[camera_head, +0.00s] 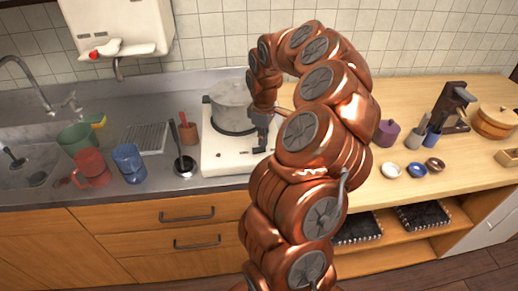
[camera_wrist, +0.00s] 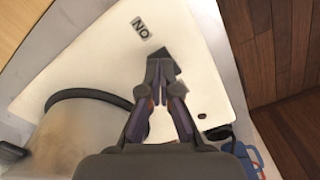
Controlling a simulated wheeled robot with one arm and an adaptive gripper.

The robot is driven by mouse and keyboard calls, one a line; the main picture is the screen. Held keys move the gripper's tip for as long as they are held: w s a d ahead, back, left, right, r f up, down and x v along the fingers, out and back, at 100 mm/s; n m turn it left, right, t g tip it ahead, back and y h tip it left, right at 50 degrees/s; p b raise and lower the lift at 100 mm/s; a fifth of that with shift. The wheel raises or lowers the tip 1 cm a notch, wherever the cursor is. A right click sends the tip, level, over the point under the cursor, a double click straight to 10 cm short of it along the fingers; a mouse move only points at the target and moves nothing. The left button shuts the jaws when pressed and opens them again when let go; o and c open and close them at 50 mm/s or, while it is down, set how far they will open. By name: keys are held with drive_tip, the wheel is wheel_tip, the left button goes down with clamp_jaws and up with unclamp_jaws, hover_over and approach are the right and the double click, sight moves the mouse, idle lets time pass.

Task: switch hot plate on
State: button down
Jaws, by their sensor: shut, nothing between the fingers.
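The white hot plate (camera_head: 222,160) stands on the counter with a grey lidded pot (camera_head: 231,104) on its burner. In the wrist view the white top of the hot plate (camera_wrist: 85,70) fills much of the picture. A small label (camera_wrist: 142,27) on it reads ON, seen upside down. My gripper (camera_head: 262,149) is over the right front part of the hot plate. In the wrist view my gripper (camera_wrist: 160,66) is shut and empty, its tips at a dark, tilted piece (camera_wrist: 161,58) that looks like the switch. The tips partly hide it; I cannot tell whether they touch.
On the right are a purple pot (camera_head: 387,133) and small bowls (camera_head: 390,170). The wooden counter between is mostly clear.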

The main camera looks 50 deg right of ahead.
sight(263, 149)
drive_tip(key=shift+f+b, duration=0.65)
drive_tip(key=shift+f, duration=0.35)
idle(0.8)
drive_tip(key=shift+r, duration=0.1)
drive_tip(key=shift+r+p, duration=0.95)
drive_tip(key=shift+r, duration=2.45)
drive_tip(key=shift+a, duration=0.1)
